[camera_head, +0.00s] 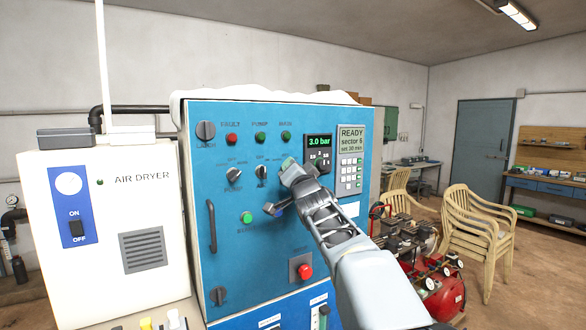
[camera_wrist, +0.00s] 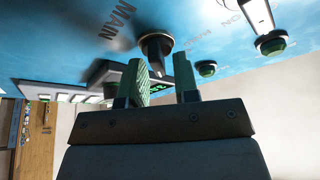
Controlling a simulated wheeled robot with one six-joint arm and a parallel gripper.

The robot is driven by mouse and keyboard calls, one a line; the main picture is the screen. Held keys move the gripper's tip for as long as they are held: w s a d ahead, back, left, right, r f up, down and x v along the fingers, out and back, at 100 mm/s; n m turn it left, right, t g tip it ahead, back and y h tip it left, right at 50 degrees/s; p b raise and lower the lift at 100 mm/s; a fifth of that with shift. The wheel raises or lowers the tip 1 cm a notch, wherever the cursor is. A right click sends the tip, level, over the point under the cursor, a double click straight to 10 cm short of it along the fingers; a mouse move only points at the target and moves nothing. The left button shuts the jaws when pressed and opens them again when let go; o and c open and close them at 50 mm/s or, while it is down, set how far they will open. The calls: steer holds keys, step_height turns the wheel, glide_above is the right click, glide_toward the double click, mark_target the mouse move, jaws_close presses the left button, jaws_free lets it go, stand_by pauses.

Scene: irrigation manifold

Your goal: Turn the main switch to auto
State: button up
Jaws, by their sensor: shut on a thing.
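The main switch (camera_wrist: 156,46) is a dark rotary knob on a round base on the blue panel. The word MAIN is printed beside it, seen upside down in the wrist view. My gripper (camera_wrist: 160,66) has its two green-grey fingers one on each side of the knob, shut on it. In the head view my gripper (camera_head: 289,170) is against the panel right of two similar knobs, and it mostly hides the main switch. Which mark the knob points to cannot be read.
The blue control panel (camera_head: 200,268) has a red lamp (camera_head: 232,138), green lamps, a pressure display (camera_head: 318,143), a keypad unit (camera_head: 351,171) and a red stop button (camera_head: 305,271). A white air dryer (camera_head: 105,225) stands left. A red compressor (camera_head: 440,290) and stacked chairs (camera_head: 475,235) are right.

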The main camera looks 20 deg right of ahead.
steer(key=shift+m+h, duration=0.3)
steer(key=shift+m, duration=0.4)
steer(key=shift+g, duration=0.3)
steer(key=o, duration=0.6)
steer(key=b+v, duration=0.4)
steer(key=v, duration=0.9)
steer(key=shift+s+f, duration=0.2)
steer(key=shift+s, duration=0.15)
